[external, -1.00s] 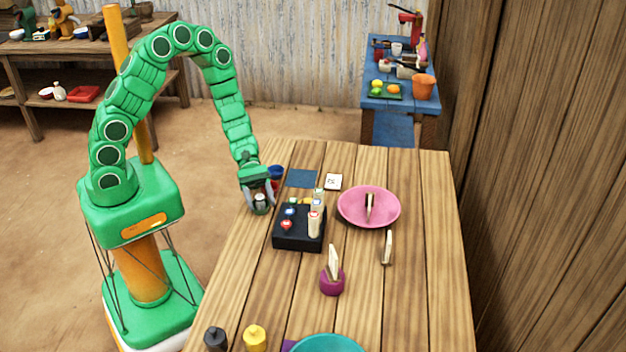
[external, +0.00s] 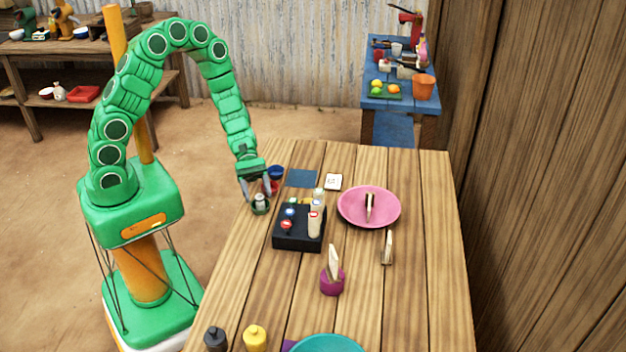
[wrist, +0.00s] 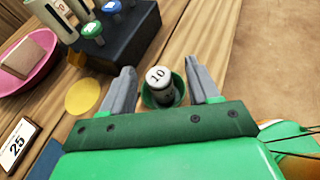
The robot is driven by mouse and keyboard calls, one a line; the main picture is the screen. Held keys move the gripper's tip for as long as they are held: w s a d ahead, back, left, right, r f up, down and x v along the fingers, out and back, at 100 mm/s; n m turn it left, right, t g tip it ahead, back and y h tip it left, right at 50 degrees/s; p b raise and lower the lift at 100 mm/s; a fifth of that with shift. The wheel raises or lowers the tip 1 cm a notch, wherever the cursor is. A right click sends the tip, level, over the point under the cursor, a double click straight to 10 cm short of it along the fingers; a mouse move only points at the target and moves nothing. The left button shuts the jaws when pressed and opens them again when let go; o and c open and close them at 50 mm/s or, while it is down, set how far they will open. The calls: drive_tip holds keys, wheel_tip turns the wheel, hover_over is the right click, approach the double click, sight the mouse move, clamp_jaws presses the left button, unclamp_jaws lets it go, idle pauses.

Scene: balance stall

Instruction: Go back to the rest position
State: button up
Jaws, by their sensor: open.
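My gripper (external: 255,188) is open at the table's left edge, at the end of my green arm. In the wrist view its two grey fingers (wrist: 160,88) stand apart on either side of a small white cylinder marked 10 (wrist: 160,80). This cylinder sits in a green cup (wrist: 178,93), which also shows below the fingers in the external view (external: 260,209). I cannot tell whether a finger touches the cup.
A black block (external: 298,243) with several pegs and cylinders stands right of my gripper. A pink plate (external: 350,214), a purple holder (external: 332,286) and a blue cup (external: 276,171) share the wooden table (external: 420,290). The table's right front is clear.

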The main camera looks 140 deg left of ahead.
drive_tip(key=w+d+r+m+g+h, duration=0.2)
drive_tip(key=w+d+r+m, duration=0.2)
drive_tip(key=d, duration=0.2)
drive_tip(key=w+d+r+m+g+h, duration=0.2)
drive_tip(key=w+d+r+m, duration=0.15)
drive_tip(key=d, duration=0.25)
drive_tip(key=d+r+m+g, duration=0.3)
drive_tip(key=d+m, duration=0.2)
drive_tip(key=d, duration=0.3)
drive_tip(key=d+r+m+g, duration=0.4)
drive_tip(key=d+m, duration=0.1)
drive_tip(key=d, duration=0.4)
drive_tip(key=s+d+r+m+g+y, duration=0.4)
drive_tip(key=s+d+r+m+y, duration=0.2)
drive_tip(key=s+d+r+m, duration=0.45)
drive_tip(key=s+a+f+m+y, duration=0.1)
drive_tip(key=s+f+m+y, duration=0.1)
drive_tip(key=s+m, duration=0.2)
drive_tip(key=s, duration=0.3)
drive_tip(key=shift+a, duration=0.3)
drive_tip(key=shift+f, duration=0.1)
